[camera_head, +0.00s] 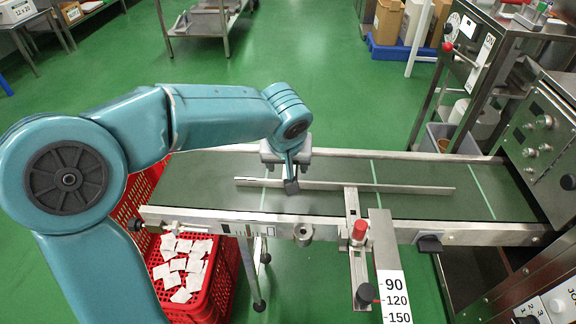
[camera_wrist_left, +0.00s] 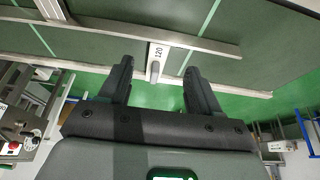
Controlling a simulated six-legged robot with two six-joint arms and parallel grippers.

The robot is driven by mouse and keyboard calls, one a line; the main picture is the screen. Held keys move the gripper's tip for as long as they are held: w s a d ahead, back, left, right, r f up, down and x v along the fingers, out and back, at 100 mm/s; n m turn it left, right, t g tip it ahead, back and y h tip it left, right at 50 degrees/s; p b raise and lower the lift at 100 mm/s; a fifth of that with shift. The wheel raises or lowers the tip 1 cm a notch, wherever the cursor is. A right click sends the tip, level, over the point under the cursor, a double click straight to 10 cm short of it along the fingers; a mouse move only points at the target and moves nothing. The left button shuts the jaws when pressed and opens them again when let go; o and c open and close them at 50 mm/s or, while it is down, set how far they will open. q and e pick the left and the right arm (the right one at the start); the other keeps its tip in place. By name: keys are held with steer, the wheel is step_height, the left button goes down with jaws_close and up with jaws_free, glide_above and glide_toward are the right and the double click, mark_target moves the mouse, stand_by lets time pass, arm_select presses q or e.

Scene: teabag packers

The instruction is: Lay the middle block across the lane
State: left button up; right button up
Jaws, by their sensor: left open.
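In the left wrist view, a pale block marked 120 (camera_wrist_left: 158,52) lies on the green belt. It spans crosswise between the metal guide rail (camera_wrist_left: 205,43) and the belt's far edge rail. Whether it touches both cannot be told. My left gripper (camera_wrist_left: 157,67) is open, with its dark fingers on either side of the block and gaps visible beside it. In the head view my left gripper (camera_head: 291,185) is over the belt by the guide rail (camera_head: 350,186), and the block is hidden behind it. My right gripper is out of view.
The conveyor (camera_head: 420,206) runs left to right, with a red-knobbed clamp (camera_head: 359,232) on its near side. Beside it is a plate marked 90, 120, 150 (camera_head: 393,297). A red crate (camera_head: 215,290) of teabags stands at lower left. Machine panels (camera_head: 545,135) crowd the right.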

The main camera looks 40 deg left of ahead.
arm_select(q)
steer(key=p+v, duration=0.2)
steer(key=v, duration=0.7)
steer(key=shift+r, duration=0.4)
